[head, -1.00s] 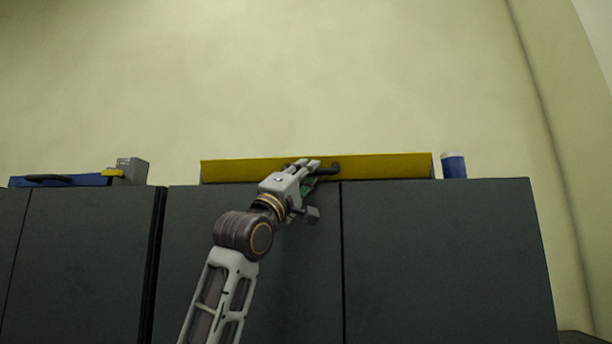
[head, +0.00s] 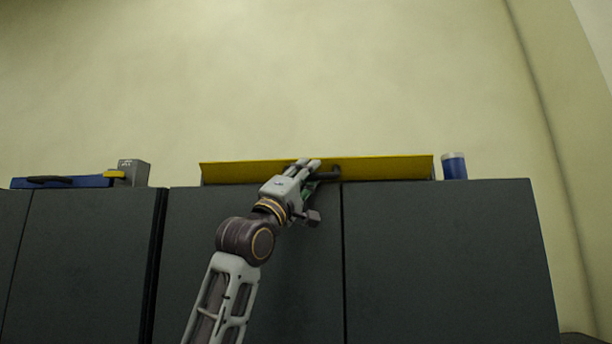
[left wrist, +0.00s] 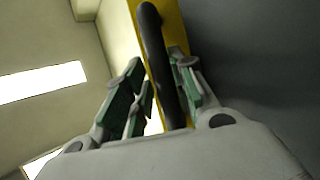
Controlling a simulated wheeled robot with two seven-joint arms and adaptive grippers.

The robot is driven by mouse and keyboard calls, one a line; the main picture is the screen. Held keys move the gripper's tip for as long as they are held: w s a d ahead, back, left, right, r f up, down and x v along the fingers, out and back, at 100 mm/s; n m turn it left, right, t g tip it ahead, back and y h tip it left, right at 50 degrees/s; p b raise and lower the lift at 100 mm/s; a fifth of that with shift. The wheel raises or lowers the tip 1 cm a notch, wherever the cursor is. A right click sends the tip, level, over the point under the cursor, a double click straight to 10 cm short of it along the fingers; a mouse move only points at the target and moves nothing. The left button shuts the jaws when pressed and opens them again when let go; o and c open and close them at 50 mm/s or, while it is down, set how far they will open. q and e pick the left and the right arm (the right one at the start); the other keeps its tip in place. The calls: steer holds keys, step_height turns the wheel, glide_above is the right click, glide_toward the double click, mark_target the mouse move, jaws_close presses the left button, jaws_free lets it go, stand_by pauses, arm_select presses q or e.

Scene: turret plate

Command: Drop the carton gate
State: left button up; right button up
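The carton gate is a long yellow panel (head: 390,168) on top of the dark cabinets in the head view, its upper edge leaning slightly toward me. It has a black bar handle (head: 328,176) near its middle. My left gripper (head: 309,165) is at that handle. The yellow panel (left wrist: 178,30) shows behind the handle. My right gripper is not in view.
Dark cabinets (head: 440,260) fill the front below the gate. A blue cylinder with a pale top (head: 454,167) stands just right of the gate. At left are a blue panel with a dark handle (head: 75,181), a yellow piece (head: 114,174) and a grey box (head: 134,172).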

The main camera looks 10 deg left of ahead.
arm_select(q)
steer(key=shift+s+f, duration=0.1)
steer(key=shift+f, duration=0.05)
steer(key=v, duration=1.1)
steer(key=shift+s+a+f, duration=0.2)
steer(key=shift+s, duration=0.1)
stand_by(0.9)
